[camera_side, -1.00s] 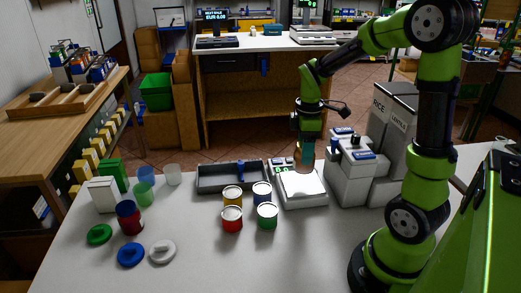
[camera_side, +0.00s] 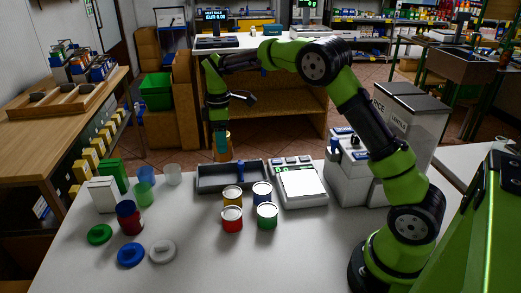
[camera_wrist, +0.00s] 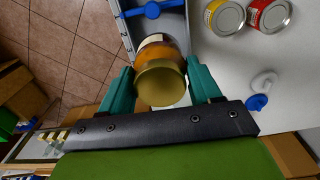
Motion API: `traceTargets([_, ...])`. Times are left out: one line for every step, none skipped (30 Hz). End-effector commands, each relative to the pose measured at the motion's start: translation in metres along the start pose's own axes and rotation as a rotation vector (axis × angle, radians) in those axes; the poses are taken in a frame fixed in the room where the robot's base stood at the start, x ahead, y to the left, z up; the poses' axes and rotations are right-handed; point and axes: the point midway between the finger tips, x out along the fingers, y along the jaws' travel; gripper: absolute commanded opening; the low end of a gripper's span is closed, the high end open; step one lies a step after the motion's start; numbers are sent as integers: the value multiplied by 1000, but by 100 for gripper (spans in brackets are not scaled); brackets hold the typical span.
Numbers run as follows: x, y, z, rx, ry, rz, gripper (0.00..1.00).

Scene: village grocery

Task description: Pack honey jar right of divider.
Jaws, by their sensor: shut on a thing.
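The honey jar (camera_side: 222,146), amber with a gold lid, is in my gripper (camera_side: 221,135). In the wrist view the jar (camera_wrist: 160,82) sits between the two green fingers of my gripper (camera_wrist: 160,88). The grey tray (camera_side: 210,185) stands on the table with a blue divider (camera_side: 240,172) across it. The jar appears above the left part of the tray, near its back edge, left of the divider in the side view. The divider also shows at the top of the wrist view (camera_wrist: 152,10). The jar's exact height above the tray is hard to tell.
The scale (camera_side: 300,188) right of the tray is empty. Red (camera_side: 232,219), yellow (camera_side: 232,196), blue (camera_side: 262,193) and green (camera_side: 267,216) cans stand in front of the tray. Cups, boxes and lids lie to the left. The dispensers (camera_side: 350,175) stand right of the scale.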

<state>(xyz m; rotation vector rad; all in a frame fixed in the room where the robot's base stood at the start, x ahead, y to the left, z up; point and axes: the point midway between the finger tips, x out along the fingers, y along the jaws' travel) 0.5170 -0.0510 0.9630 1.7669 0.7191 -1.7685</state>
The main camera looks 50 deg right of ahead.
Motion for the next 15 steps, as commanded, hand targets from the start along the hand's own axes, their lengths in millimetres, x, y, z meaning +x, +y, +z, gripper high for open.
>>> traceTargets([4, 1, -8, -6, 1, 2, 12])
traceTargets([5, 0, -12, -8, 1, 1, 12])
traceTargets([7, 0, -16, -11, 1, 1, 12])
traceTargets([8, 0, -18, -12, 2, 1, 12])
traceTargets([9, 0, -19, -12, 2, 1, 12])
traceTargets([11, 0, -20, -13, 2, 1, 12])
traceTargets([13, 0, -20, -13, 2, 1, 12])
traceTargets([15, 0, -20, -12, 2, 1, 12])
traceTargets([18, 0, -20, -12, 1, 0, 12])
traceTargets([21, 0, -20, -12, 1, 0, 12])
traceTargets([24, 0, -19, -13, 1, 0, 12])
traceTargets([28, 0, -19, -12, 1, -1, 12])
traceTargets([32, 0, -19, -13, 1, -1, 12])
traceTargets([35, 0, -19, -13, 1, 0, 12])
traceTargets([40, 0, -19, -13, 1, 0, 12])
